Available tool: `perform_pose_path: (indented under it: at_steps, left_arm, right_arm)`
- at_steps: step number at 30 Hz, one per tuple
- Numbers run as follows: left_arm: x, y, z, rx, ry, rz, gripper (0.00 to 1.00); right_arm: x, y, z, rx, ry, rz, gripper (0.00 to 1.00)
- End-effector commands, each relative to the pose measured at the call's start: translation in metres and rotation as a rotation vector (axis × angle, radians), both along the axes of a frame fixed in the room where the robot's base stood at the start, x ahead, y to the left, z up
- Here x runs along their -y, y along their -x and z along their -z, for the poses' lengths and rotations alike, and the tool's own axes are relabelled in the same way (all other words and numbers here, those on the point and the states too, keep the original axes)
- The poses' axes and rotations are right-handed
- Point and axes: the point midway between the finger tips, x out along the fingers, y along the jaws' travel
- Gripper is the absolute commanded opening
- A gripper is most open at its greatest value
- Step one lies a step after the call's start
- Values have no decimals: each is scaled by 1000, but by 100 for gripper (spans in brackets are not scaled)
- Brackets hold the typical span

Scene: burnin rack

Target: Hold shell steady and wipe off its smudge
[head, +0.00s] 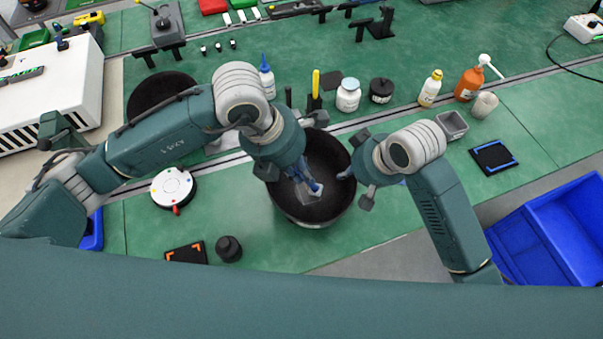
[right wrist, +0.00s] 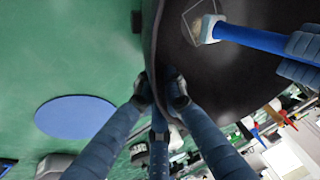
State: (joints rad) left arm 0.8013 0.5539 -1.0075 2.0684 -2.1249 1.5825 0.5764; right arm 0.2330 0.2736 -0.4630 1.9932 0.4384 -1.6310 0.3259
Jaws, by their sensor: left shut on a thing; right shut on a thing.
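The shell (head: 283,203) is a large dark round bowl, open side up, at the middle of the bench. My right gripper (right wrist: 160,92) is shut on its rim; the shell's dark wall (right wrist: 230,80) fills the upper right of the right wrist view. My left gripper (head: 303,178) reaches over the shell, shut on a blue-handled wiper (right wrist: 258,38) with a pale head (right wrist: 208,28). The head is at the shell's inner surface; I cannot tell if it touches. A thin pale outline shows by the head; I cannot make out the smudge clearly.
Another dark round piece (head: 150,88) lies behind my left arm. Bottles, including a white jar (head: 348,95) and an orange bottle (head: 469,84), stand behind the shell. A white round device (head: 173,188) is at left, a blue bin (head: 550,235) at right. Green bench in front is mostly clear.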

Motion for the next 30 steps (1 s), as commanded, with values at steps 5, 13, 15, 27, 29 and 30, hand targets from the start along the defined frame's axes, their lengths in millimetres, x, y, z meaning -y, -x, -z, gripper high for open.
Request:
perform_pose_path:
  at_steps: [5,13,15,27,29,30]
  left_arm:
    - [1,-1,-17,3,2,1,0]
    - [0,-1,-41,3,2,1,0]
    - [0,-1,-45,3,2,1,0]
    - [0,0,-48,0,1,0,0]
    - [0,0,-48,0,1,0,0]
    - [0,0,-48,1,1,1,0]
  right_arm:
    - [1,1,2,-5,5,-1,0]
    - [1,1,2,-5,5,-1,0]
    - [1,1,2,-5,5,-1,0]
    - [1,1,2,-5,5,-1,0]
    - [1,1,2,-5,5,-1,0]
    - [1,1,2,-5,5,-1,0]
